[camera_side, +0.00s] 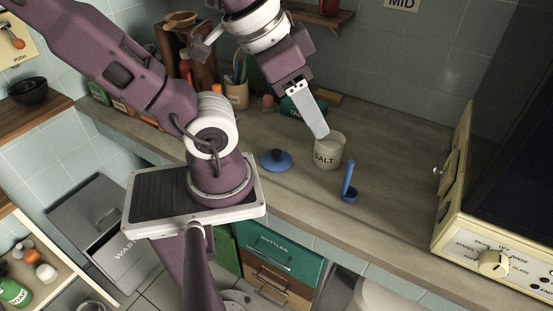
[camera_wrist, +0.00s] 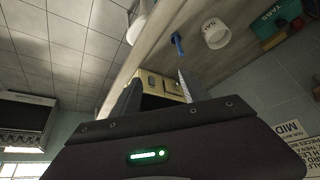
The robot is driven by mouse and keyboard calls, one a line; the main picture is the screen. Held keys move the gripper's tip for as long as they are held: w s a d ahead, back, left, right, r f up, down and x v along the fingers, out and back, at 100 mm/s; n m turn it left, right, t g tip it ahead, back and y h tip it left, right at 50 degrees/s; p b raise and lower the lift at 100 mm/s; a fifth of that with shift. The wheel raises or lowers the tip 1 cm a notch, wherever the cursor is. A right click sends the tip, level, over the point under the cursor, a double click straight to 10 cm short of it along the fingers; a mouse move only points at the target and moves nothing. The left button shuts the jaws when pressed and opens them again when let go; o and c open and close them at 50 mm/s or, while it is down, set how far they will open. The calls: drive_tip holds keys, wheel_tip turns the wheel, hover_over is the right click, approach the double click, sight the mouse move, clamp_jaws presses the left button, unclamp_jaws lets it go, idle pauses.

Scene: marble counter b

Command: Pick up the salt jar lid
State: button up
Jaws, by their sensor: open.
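The salt jar lid is a round dark-blue disc with a small dark knob (camera_side: 276,160), lying on the counter left of the salt jar. The salt jar (camera_side: 328,153) is a cream pot marked SALT, standing upright with its top uncovered; the wrist view also shows it (camera_wrist: 215,33). My gripper (camera_side: 321,131) is open, pointing down, its fingertips just above or behind the jar's rim; I cannot tell if they touch. In the wrist view my gripper's two fingers (camera_wrist: 160,88) stand apart with nothing seen between them. The lid is not visible in the wrist view.
A blue scoop (camera_side: 349,186) stands with its handle up, right of the jar. A teal tin (camera_side: 302,107), a utensil pot (camera_side: 237,94) and bottles line the back. A cream appliance (camera_side: 494,246) is at the right. The counter around the lid is mostly clear.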

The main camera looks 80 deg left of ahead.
drive_tip(key=shift+f, duration=0.1)
drive_tip(key=m+g+y, duration=0.9)
drive_tip(key=m+y, duration=0.1)
drive_tip(key=y, duration=0.1)
approach(274, 151)
wheel_tip(274, 151, up, 3)
drive_tip(key=a+f+m, duration=0.1)
drive_tip(key=f+m, duration=0.1)
drive_tip(key=s+a+f+m+y, duration=0.1)
drive_tip(key=f+m, duration=0.1)
drive_tip(key=f, duration=0.1)
drive_tip(key=s+a+f+m+t, duration=0.1)
drive_tip(key=f, duration=0.1)
drive_tip(key=shift+a+f+m+y, duration=0.25)
drive_tip(key=shift+a+m+y, duration=0.05)
drive_tip(key=shift+m, duration=0.1)
drive_tip(key=x, duration=0.7)
drive_tip(key=shift+w+a+r, duration=0.25)
drive_tip(key=shift+w+r, duration=0.1)
drive_tip(key=shift+w, duration=0.05)
clamp_jaws()
